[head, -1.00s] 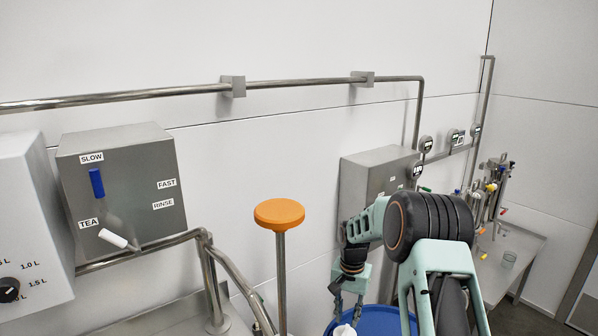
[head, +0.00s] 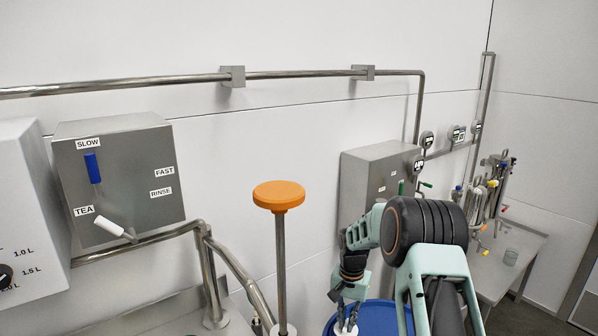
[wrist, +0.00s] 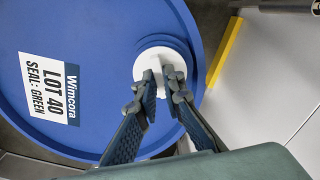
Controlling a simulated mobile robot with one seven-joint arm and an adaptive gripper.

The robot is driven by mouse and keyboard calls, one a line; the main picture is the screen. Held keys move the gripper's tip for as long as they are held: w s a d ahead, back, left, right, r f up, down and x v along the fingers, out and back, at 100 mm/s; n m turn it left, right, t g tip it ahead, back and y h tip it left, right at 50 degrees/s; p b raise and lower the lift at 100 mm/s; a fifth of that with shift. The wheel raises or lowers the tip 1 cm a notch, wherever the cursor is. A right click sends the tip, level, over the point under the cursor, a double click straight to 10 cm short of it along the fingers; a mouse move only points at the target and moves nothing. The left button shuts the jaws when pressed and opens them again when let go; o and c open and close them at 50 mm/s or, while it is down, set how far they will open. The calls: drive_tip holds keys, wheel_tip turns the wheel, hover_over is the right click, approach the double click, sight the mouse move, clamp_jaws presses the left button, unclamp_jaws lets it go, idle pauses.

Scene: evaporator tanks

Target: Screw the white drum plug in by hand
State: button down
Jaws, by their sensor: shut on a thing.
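The blue drum (wrist: 100,60) stands below my gripper, with a white label reading "LOT 40 SEAL: GREEN" on its top. In the head view, only part of the drum (head: 376,318) shows at the bottom edge. The white drum plug (wrist: 153,60) sits at a round raised blue opening near the drum's rim. My gripper (wrist: 162,84) points down at the drum and is shut on the plug, a finger on either side. In the head view, my gripper (head: 346,318) is at the bottom edge, with the plug (head: 345,329) partly hidden. The threads are hidden.
An orange-topped post (head: 279,196) stands left of the drum. Left of it are bent steel pipes (head: 208,275) and a grey lever box (head: 120,185). A grey wall box (head: 375,185) is behind my arm. A yellow strip (wrist: 225,50) lies beside the drum.

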drive_tip(key=shift+m+b, duration=0.55)
drive_tip(key=shift+m, duration=1.15)
drive_tip(key=shift+m, duration=0.5)
drive_tip(key=shift+m+b, duration=0.3)
drive_tip(key=shift+m, duration=1)
drive_tip(key=shift+m, duration=1.7)
